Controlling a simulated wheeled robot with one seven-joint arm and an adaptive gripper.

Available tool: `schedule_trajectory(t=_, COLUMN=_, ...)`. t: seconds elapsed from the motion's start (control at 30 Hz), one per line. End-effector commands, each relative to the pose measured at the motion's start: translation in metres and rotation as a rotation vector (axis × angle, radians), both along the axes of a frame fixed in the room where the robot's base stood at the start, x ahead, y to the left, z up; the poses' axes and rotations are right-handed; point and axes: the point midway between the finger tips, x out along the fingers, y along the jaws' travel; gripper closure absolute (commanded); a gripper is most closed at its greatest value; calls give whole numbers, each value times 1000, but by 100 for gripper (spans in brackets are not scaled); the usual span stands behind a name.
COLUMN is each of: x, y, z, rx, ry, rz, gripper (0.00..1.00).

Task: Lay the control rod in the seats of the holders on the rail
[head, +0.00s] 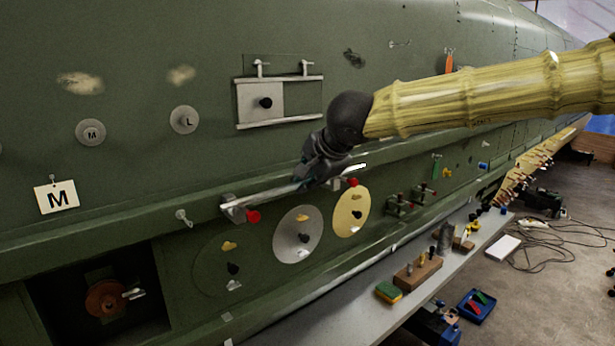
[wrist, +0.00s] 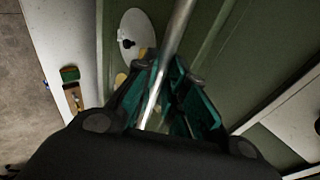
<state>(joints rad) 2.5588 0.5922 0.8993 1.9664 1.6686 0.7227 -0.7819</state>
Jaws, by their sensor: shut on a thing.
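The control rod (head: 275,194) is a thin silver bar lying along the green rail (head: 150,226) on the fuselage side. My gripper (head: 314,180) is shut on the rod near its right part, and the jaws hide that stretch. In the wrist view the rod (wrist: 172,48) passes between the teal fingers (wrist: 160,92). The left holder (head: 236,210), with a red knob, is at the rod's left end. The right holder (head: 350,181), also with a red knob, is just right of my gripper, near the rod's right end. I cannot tell whether the rod rests in either seat.
Round plates (head: 298,234) sit on the panel below the rail. A sliding plate in a frame (head: 262,102) is above. A grey bench (head: 372,318) along the fuselage carries a sponge (head: 388,292) and a wooden block (head: 418,270). An open bay (head: 70,280) is at lower left.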

Motion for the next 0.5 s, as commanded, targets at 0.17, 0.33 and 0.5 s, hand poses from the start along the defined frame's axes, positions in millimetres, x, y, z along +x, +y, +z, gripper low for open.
schedule_trajectory(t=0.17, x=7, y=7, z=1, rx=0, ry=-2, rz=2, gripper=100)
schedule_trajectory(t=0.33, x=17, y=15, z=-1, rx=1, ry=-1, rz=3, gripper=100)
schedule_trajectory(t=0.5, x=28, y=23, z=-2, rx=0, ry=-1, rz=2, gripper=100)
